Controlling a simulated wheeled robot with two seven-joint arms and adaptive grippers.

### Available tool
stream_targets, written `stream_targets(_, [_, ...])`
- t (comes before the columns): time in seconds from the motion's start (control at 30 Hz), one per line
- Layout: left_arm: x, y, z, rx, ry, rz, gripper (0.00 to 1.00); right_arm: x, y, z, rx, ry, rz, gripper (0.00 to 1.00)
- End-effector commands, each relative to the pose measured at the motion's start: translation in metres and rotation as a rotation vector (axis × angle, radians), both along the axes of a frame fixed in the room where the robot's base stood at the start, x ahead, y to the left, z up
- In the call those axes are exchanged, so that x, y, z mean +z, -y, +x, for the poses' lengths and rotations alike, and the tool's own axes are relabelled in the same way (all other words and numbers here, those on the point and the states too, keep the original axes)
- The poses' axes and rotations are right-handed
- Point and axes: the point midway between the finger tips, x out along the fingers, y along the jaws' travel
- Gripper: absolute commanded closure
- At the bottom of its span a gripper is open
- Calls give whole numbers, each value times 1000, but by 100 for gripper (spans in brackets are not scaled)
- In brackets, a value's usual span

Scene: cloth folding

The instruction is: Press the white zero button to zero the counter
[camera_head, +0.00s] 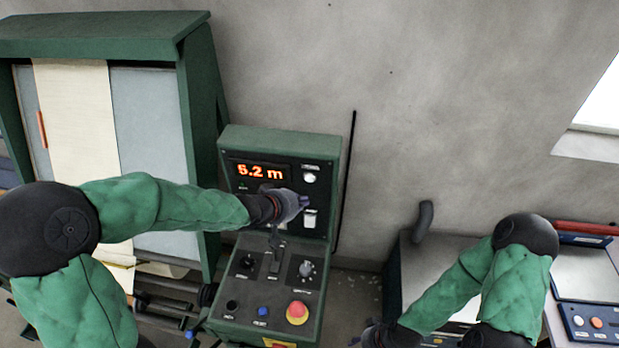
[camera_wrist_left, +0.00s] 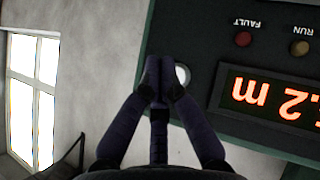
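The green control box (camera_head: 231,141) stands before the wall, its red display (camera_head: 261,171) reading 5.2 m. A round white button (camera_head: 310,178) sits right of the display, below a small label too small to read. My left gripper (camera_head: 303,201) is just below that button in the head view. In the left wrist view, its two fingers (camera_wrist_left: 159,72) are together with nothing seen between them, and one fingertip partly covers the white button (camera_wrist_left: 183,74). I cannot tell whether it touches. My right gripper (camera_head: 372,337) is low, at the bottom edge, its fingers unclear.
The lower panel carries knobs, a blue button (camera_head: 262,311) and a red emergency stop (camera_head: 297,312). A green frame with cream cloth (camera_head: 75,110) stands left. Another console (camera_head: 590,322) is at right.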

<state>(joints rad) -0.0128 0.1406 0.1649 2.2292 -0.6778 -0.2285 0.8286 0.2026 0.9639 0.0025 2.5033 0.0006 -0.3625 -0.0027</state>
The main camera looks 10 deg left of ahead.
Motion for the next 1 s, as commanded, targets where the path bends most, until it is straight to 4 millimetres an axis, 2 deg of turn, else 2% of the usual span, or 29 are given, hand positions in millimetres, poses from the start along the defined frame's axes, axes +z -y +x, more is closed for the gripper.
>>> stream_targets(0.2, [1,0,27,0,-2,0,100,12,0,0,0,0,0,60])
stream_targets(0.4, [2,-1,44,0,-1,1,100,24,0,0,0,0,0,60])
stream_targets(0.6, [0,0,50,-1,0,1,100,27,0,0,0,0,0,60])
stream_targets(1.0, [0,0,51,0,0,0,100,26,0,0,0,0,0,60])
